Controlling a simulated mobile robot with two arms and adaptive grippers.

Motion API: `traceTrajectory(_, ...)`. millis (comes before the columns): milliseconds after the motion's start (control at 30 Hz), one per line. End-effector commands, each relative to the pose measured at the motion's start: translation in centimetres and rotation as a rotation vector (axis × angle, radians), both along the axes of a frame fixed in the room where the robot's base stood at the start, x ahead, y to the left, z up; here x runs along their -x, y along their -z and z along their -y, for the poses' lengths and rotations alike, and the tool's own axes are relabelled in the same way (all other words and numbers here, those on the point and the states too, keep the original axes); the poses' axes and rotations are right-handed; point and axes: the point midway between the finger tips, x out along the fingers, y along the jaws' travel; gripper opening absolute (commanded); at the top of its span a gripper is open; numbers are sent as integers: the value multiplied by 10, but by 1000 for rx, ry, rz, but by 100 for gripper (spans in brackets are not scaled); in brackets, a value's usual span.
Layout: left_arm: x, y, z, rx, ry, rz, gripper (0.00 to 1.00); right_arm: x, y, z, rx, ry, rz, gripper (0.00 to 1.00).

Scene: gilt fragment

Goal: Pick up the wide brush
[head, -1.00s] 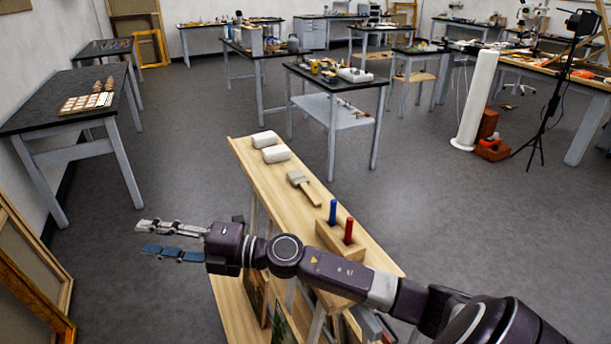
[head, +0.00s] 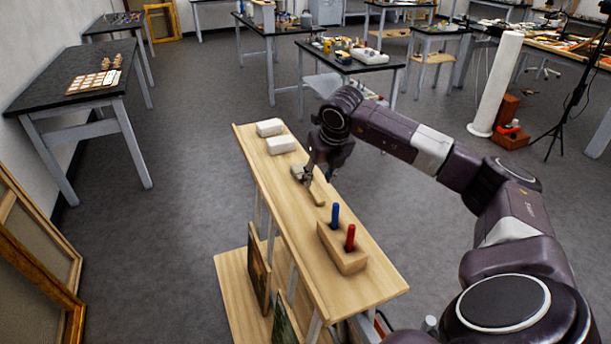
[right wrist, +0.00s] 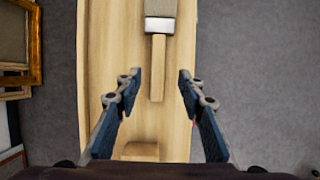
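The wide brush (head: 317,193) lies on the narrow wooden bench top (head: 262,170), partly hidden by my right gripper in the head view. In the right wrist view its pale wooden handle (right wrist: 158,70) points toward the gripper, with a metal ferrule and grey-brown bristles beyond, cut off by the top edge. My right gripper (head: 308,180) points down over the brush. In the right wrist view its blue fingers (right wrist: 158,75) are apart, one on each side of the handle's end, with nothing between them held. My left gripper is in neither current view.
Two white blocks (head: 270,128) (head: 281,145) lie at the bench's far end. A wooden holder (head: 343,248) with a blue peg (head: 335,213) and a red peg (head: 350,238) stands nearer. Framed pictures stand on the shelf below.

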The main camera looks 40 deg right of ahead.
Motion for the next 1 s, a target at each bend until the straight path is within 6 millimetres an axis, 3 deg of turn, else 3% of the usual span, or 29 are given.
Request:
traceTrajectory(200,0,-26,-1,-1,-1,-1,40,-15,22,0,-3,-2,-4,36)
traceTrajectory(400,-1,-30,0,1,-2,2,40,-22,42,3,-3,-2,0,36)
traceTrajectory(633,-3,-29,4,5,-4,5,40,-22,44,3,-2,-3,2,35)
traceTrajectory(933,-3,-29,5,6,-5,6,40,-22,43,3,-2,-3,1,2)
traceTrajectory(1000,-4,-29,5,6,-5,6,40,-22,43,3,-2,-3,1,0)
